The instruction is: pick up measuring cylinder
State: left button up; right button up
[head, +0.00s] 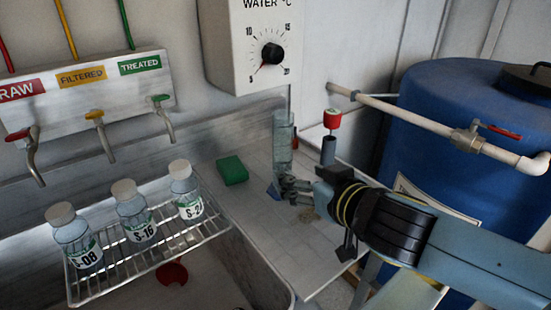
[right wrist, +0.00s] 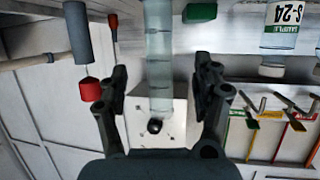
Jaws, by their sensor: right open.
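The measuring cylinder (head: 284,140) is a tall, clear, pale-blue tube standing upright on the grey counter beside the sink. Its foot is partly hidden behind my right gripper (head: 290,187), which is low and close to it. In the right wrist view the cylinder (right wrist: 159,65) lines up between the two open fingers of my right gripper (right wrist: 161,82), with a gap on each side. I cannot tell how deep it sits between them. My left gripper is not in view.
A green sponge (head: 232,170) lies left of the cylinder. A red-topped grey tool (head: 330,135) stands close on the right. A wire rack (head: 112,273) holds sample bottles over the sink. A dial box (head: 250,68) hangs behind; a blue barrel (head: 440,100) stands right.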

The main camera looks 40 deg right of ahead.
aim_at(287, 165)
jog(key=x, duration=0.5)
jog(key=p+x, duration=0.1)
jog(key=x, duration=0.3)
jog(key=shift+w+d+r+p, duration=0.1)
jog(key=shift+r+p, duration=0.2)
jog(key=shift+w+f, duration=0.2)
jog(key=shift+w, duration=0.1)
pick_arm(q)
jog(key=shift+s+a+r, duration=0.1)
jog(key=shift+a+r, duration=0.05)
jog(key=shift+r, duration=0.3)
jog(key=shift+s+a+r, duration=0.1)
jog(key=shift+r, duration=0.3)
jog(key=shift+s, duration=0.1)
pick_arm(e)
jog(key=shift+s, duration=0.1)
jog(key=shift+c, duration=0.5)
jog(key=shift+c, duration=1)
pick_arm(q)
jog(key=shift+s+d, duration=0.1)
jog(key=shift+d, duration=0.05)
pick_arm(e)
jog(key=c, duration=1.1)
jog(key=shift+o, duration=0.2)
jog(key=shift+r, duration=0.15)
